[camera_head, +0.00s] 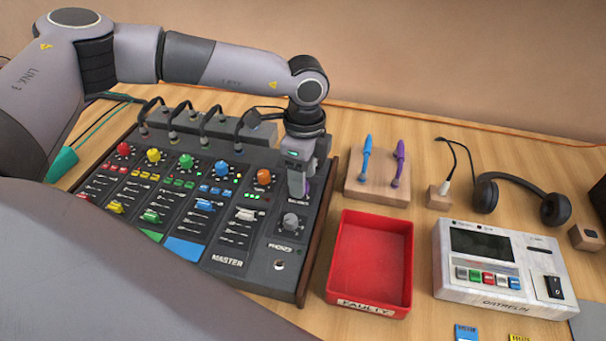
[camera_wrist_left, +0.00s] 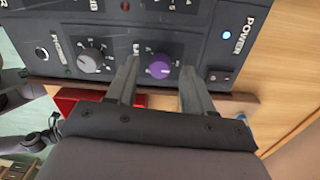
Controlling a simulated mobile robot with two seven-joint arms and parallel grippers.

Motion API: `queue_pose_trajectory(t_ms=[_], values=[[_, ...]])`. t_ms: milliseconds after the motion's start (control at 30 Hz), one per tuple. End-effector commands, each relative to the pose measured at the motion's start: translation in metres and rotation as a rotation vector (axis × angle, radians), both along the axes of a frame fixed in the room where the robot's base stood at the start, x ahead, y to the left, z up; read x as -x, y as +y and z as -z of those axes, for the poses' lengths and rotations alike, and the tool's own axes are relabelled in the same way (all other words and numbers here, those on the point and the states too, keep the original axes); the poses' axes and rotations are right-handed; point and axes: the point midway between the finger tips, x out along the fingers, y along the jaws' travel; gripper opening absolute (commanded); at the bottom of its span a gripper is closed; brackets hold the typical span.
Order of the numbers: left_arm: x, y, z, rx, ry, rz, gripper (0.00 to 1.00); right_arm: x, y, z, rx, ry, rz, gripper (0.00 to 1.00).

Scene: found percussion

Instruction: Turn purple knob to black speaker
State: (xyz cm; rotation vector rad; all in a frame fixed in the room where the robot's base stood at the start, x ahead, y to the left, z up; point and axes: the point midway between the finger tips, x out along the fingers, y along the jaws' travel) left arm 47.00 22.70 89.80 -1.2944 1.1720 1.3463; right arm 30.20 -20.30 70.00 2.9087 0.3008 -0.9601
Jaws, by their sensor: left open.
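The purple knob (camera_wrist_left: 159,67) sits on the mixer panel (camera_wrist_left: 210,20) and shows whole in the left wrist view. In the head view only a sliver of the purple knob (camera_head: 307,187) shows behind my gripper. My left gripper (camera_head: 298,190) points down over the mixer's right side, above the "BALANCE" label. Its fingers are open, one on each side of the knob (camera_wrist_left: 159,80), with visible gaps in the wrist view. The direction of the knob's pointer is unclear. A dark object cut off at the right edge (camera_head: 599,195) may be the black speaker; I cannot tell.
A grey phones knob (camera_head: 291,222) lies just in front of the purple one. A red "FAULTY" tray (camera_head: 338,262), a wooden stand (camera_head: 376,192), headphones (camera_head: 523,181) and a white device (camera_head: 465,287) stand to the right. Cables (camera_head: 240,122) run along the mixer's back.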

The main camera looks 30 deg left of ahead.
Motion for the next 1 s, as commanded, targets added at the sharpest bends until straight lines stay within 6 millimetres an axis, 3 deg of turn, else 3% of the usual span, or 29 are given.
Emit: queue_pose_trajectory(t_ms=[367,400,533,567,1000], values=[[0.0004,-0.0002,0.0105,0.001,-0.001,0.001,0.52,0.0001,-0.0001,-0.0008,0.000,0.000,0.000,0.43],[0.0004,-0.0002,0.0105,0.001,-0.001,0.001,0.46,0.0002,-0.0001,-0.0008,0.000,0.000,0.000,0.43],[0.0005,-0.0003,0.0103,0.001,-0.001,0.001,0.03,0.0002,-0.0001,-0.0008,0.000,0.000,0.000,0.43],[0.0005,-0.0003,0.0102,0.001,-0.001,0.001,0.00,0.0002,-0.0001,-0.0008,0.000,0.000,0.000,0.43],[0.0004,-0.0008,0.0107,0.002,-0.001,0.079,0.00,0.0002,0.0000,0.0025,0.000,0.000,0.000,0.43]])
